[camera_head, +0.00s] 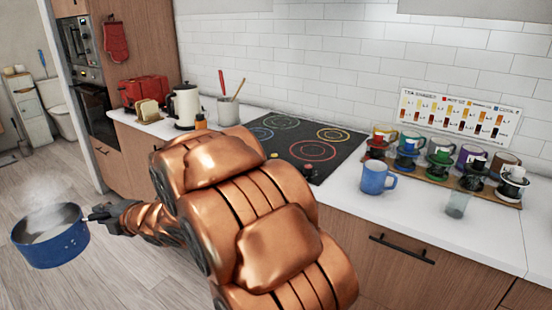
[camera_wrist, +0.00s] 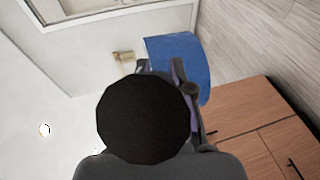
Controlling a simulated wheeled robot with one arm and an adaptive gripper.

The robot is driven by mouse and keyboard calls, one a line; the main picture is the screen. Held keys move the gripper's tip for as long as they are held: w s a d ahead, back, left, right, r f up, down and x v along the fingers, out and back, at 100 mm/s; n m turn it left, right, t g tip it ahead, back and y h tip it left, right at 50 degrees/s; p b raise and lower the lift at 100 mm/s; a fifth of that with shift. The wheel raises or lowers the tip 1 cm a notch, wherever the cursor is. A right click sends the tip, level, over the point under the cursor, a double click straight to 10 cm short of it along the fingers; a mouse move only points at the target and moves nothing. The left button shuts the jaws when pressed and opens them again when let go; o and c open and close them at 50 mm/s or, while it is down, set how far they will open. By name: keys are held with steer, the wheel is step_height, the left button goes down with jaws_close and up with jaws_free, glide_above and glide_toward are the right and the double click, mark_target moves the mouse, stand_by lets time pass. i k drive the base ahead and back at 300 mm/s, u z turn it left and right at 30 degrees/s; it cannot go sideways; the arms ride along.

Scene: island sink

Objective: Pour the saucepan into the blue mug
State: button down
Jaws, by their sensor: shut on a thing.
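My gripper (camera_head: 106,213) is shut on the handle of the blue saucepan (camera_head: 52,248) at the left of the head view. The pan is held in the air over the floor, roughly level, with steam above its pale inside. In the wrist view the pan's blue side (camera_wrist: 188,62) shows beyond the gripper fingers (camera_wrist: 163,72), and a dark round part hides much of the grip. The blue mug (camera_head: 374,179) stands upright on the white counter, right of the hob, well away from the pan. Its inside cannot be made out.
The black hob (camera_head: 290,141) lies left of the mug. A kettle (camera_head: 186,104) and red toaster (camera_head: 143,90) stand farther left.

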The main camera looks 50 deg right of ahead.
mark_target(375, 172)
steer(key=u, duration=0.05)
steer(key=k, duration=1.05)
steer(key=z, duration=0.45)
